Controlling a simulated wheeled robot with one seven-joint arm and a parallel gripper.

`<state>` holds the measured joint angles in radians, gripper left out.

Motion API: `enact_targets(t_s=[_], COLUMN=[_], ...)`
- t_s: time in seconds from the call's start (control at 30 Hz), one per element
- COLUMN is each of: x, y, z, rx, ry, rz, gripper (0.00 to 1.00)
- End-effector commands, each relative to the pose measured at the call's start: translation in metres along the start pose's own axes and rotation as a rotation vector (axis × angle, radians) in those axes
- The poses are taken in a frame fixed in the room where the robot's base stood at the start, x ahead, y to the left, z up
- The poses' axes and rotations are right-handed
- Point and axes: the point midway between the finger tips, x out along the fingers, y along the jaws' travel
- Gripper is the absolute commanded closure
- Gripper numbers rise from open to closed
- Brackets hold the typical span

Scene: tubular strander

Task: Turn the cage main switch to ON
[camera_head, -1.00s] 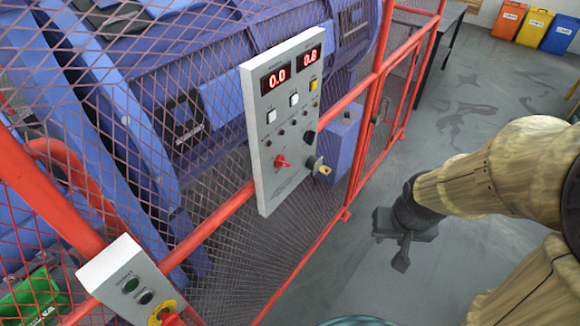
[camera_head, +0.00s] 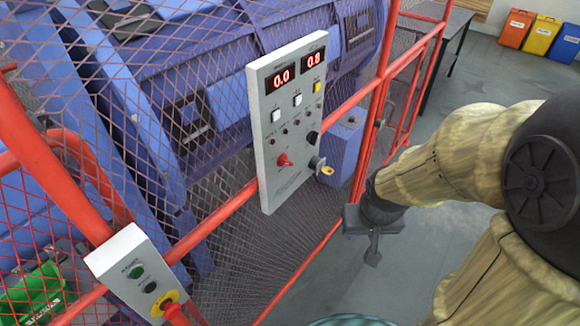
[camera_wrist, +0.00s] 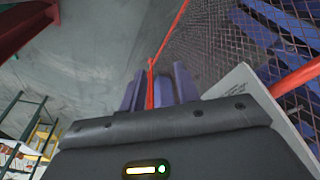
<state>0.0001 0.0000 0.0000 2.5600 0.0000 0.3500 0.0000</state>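A grey control panel (camera_head: 264,180) hangs on the red cage frame, with two red displays, several buttons and knobs. A red-handled rotary switch (camera_head: 284,160) sits low on its face; its handle lies tilted sideways. A yellow key-like part (camera_head: 326,170) sticks out at the panel's lower right edge. The small labels are unreadable, so I cannot tell which switch is named main. My gripper (camera_head: 373,256) is to the right of and below the panel, apart from it.
Red mesh fencing (camera_head: 225,212) encloses the blue machine. A smaller box (camera_head: 135,270) with green and black buttons and a red-yellow emergency stop (camera_head: 168,305) is at the lower left. Colored bins (camera_head: 545,33) stand far back right. The grey floor (camera_head: 425,245) beside the fence is open.

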Motion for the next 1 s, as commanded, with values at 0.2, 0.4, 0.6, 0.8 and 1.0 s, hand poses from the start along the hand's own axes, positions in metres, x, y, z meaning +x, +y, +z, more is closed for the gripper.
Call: enact_targets(t_s=[0.2,0.4,0.6,0.8,1.0], x=[0.006,0.029,0.05,0.062,0.055], y=[0.009,0.036,0.048,0.035,0.01], z=[-0.01,-0.05,-0.092,-0.112,-0.11], rx=[-0.054,-0.302,-0.648,-0.954,-1.172], ry=[0.04,0.198,0.417,0.666,0.974], rz=[0.021,0.08,0.095,0.037,-0.073], gripper=[0.68,0.68,0.68,0.68,0.68])
